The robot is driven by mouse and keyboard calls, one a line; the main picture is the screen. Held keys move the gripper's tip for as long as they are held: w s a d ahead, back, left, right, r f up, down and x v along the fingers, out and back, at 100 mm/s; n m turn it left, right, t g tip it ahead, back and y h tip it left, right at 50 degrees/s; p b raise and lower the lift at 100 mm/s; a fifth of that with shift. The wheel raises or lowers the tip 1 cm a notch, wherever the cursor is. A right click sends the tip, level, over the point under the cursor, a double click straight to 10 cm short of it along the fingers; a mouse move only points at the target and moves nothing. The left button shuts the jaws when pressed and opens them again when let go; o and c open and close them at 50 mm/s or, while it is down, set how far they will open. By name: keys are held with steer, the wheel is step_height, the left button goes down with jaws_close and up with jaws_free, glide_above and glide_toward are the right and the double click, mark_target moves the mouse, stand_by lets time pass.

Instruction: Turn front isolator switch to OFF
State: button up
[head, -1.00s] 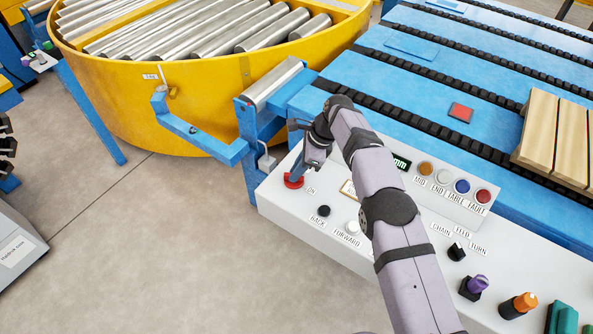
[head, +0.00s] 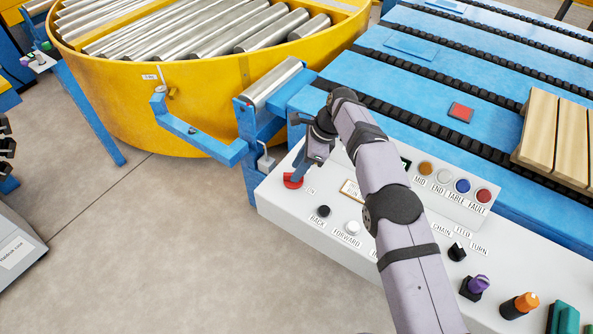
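The red isolator switch (head: 291,183) sits at the left end of the white control panel (head: 275,200), with an ON label at its lower right. My gripper (head: 298,174) points down at the switch, its fingertips at the upper right part of the red, close to or touching it. The fingers and wrist cover part of the switch, so its handle angle is unclear. Whether the fingers are open or closed on the handle is too small to tell.
Black and white push buttons (head: 323,211) stand right of the switch, below my arm. A black selector (head: 456,252) and purple and orange knobs are further right. A blue bracket (head: 215,146) and the yellow roller turntable (head: 190,95) lie left and behind.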

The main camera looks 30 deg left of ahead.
steer(key=shift+b+v, duration=0.45)
steer(key=shift+v, duration=2.3)
